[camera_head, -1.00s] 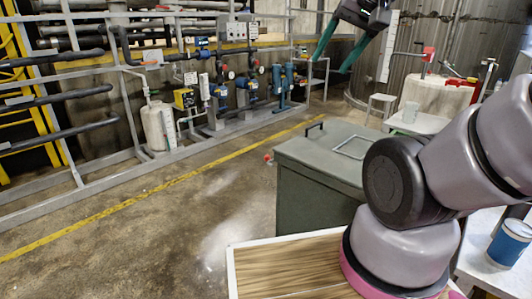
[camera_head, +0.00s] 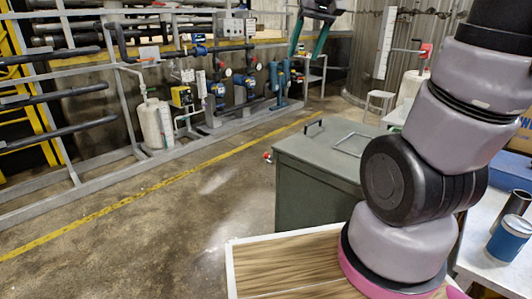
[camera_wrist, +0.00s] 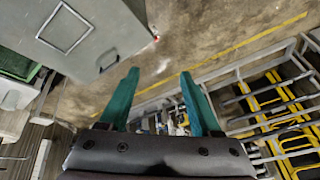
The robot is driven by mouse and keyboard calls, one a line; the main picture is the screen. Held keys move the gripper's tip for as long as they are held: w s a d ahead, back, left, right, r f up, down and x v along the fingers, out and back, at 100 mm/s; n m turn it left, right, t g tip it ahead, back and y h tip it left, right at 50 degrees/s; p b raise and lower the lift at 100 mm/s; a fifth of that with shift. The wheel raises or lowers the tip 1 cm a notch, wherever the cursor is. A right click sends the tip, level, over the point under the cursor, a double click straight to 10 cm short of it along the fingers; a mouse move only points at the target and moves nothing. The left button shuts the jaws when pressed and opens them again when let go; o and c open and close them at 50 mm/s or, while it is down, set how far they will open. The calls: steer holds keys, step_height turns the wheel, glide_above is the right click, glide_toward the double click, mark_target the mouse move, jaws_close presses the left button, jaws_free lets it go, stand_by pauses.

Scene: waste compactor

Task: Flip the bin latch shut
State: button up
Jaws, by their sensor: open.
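The grey-green bin (camera_head: 310,190) stands on the floor in front of my base, with a flat lid (camera_head: 325,150). A small red-tipped part (camera_head: 267,157), possibly the latch, sticks out from its left side; it is too small to read its position. It also shows in the wrist view (camera_wrist: 157,38) at the bin's corner. My gripper (camera_head: 305,57) is high up, near the top of the head view, apart from the bin. In the wrist view its two teal fingers (camera_wrist: 160,72) are spread with nothing between them.
A pipe rack with pumps (camera_head: 215,90) runs along the back left. A blue cup (camera_head: 510,238) stands on a table at right. The floor left of the bin is clear.

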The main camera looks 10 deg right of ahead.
steer(key=w+a+f+n+g+h, duration=0.1)
steer(key=w+a+f+n+g, duration=0.15)
steer(key=w+f, duration=0.85)
steer(key=w+a+f+n+g, duration=0.15)
steer(key=w+f+n, duration=0.25)
steer(key=w+f, duration=0.8)
steer(key=shift+n+g+h, duration=0.3)
steer(key=shift+n+g, duration=0.1)
steer(key=shift+n, duration=0.25)
steer(key=w+f, duration=0.1)
steer(key=f, duration=1.2)
steer(key=w+a+f, duration=0.1)
steer(key=f, duration=0.6)
steer(key=shift+w+a+f, duration=0.1)
steer(key=shift+w, duration=0.2)
jaws_close()
